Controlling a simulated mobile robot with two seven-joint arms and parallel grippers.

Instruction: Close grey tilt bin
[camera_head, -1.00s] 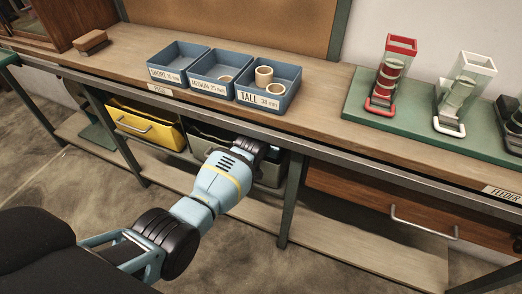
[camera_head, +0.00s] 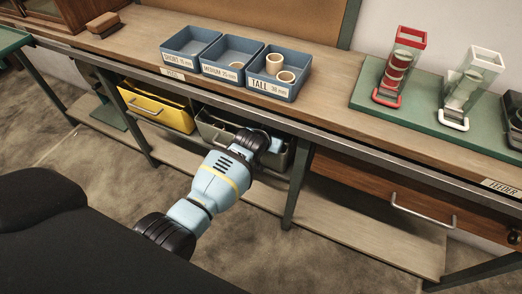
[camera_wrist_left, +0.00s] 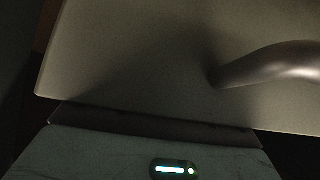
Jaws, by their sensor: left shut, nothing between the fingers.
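The grey tilt bin (camera_head: 216,132) hangs under the bench top, right of the yellow bin, and its front leans outward a little at the top. My left arm reaches it from the front in the head view, and my left gripper (camera_head: 272,140) is at the bin's right part, its fingers mostly hidden behind the wrist. In the left wrist view the grey front panel (camera_wrist_left: 150,60) fills the upper part, with the curved metal handle (camera_wrist_left: 265,65) at the right. The fingertips are not clear there; the gripper is shut and empty. My right gripper is not in view.
The yellow bin (camera_head: 155,108) is just left of the grey bin. A bench leg (camera_head: 297,185) stands close to its right, then a wooden drawer (camera_head: 365,190) with a metal handle. Blue trays (camera_head: 275,92) stand on the bench above. The floor in front is clear.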

